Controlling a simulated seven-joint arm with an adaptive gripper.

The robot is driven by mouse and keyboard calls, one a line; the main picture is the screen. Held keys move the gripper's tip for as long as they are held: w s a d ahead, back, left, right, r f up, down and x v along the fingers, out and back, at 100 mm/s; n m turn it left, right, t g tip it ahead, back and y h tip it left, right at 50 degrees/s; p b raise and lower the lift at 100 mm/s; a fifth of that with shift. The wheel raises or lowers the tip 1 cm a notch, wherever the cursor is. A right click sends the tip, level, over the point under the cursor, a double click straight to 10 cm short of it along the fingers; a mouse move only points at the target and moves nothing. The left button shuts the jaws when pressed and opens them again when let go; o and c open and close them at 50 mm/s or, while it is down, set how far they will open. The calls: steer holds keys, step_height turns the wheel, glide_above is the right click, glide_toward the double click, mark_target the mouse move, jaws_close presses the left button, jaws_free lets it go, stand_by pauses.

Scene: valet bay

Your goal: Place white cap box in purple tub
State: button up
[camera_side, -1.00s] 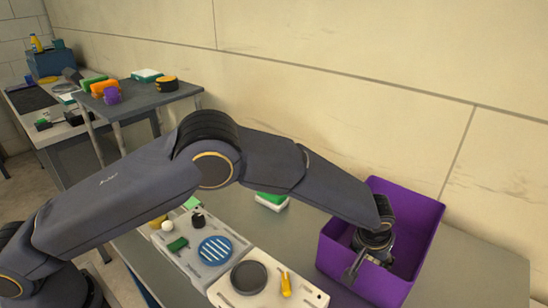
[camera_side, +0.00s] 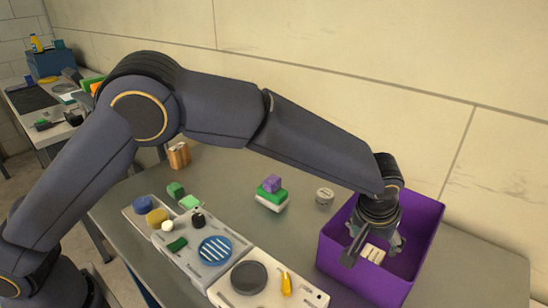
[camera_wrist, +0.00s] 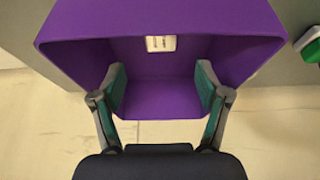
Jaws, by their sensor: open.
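The purple tub (camera_side: 425,235) stands at the right end of the table, and it also fills the upper part of the wrist view (camera_wrist: 230,55). The white cap box (camera_side: 373,254), pale with markings, lies inside the tub; a small part of it shows in the wrist view (camera_wrist: 161,43). My gripper (camera_side: 372,243) is over the tub's opening, pointing down, just above the box. In the wrist view my gripper's fingers (camera_wrist: 162,88) are spread apart with nothing between them. The box appears beyond the fingertips, apart from them. The tub's near wall hides part of its floor in the side view.
A stack of purple, green and white pieces (camera_side: 271,192) and a round grey can (camera_side: 325,197) stand left of the tub. Pale trays (camera_side: 262,300) with several small items run along the front edge.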

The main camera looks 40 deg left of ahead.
steer(key=s+a+r, duration=0.5)
steer(key=a+r, duration=0.3)
steer(key=a, duration=0.3)
steer(key=s+a+r, duration=0.4)
steer(key=a+r, duration=0.4)
steer(key=a, duration=0.3)
steer(key=s+a, duration=0.5)
steer(key=s, duration=0.4)
steer(key=s+a+t, duration=0.1)
steer(key=s+a, duration=0.5)
steer(key=s, duration=0.2)
steer(key=shift+s+f, duration=0.25)
steer(key=shift+s, duration=0.15)
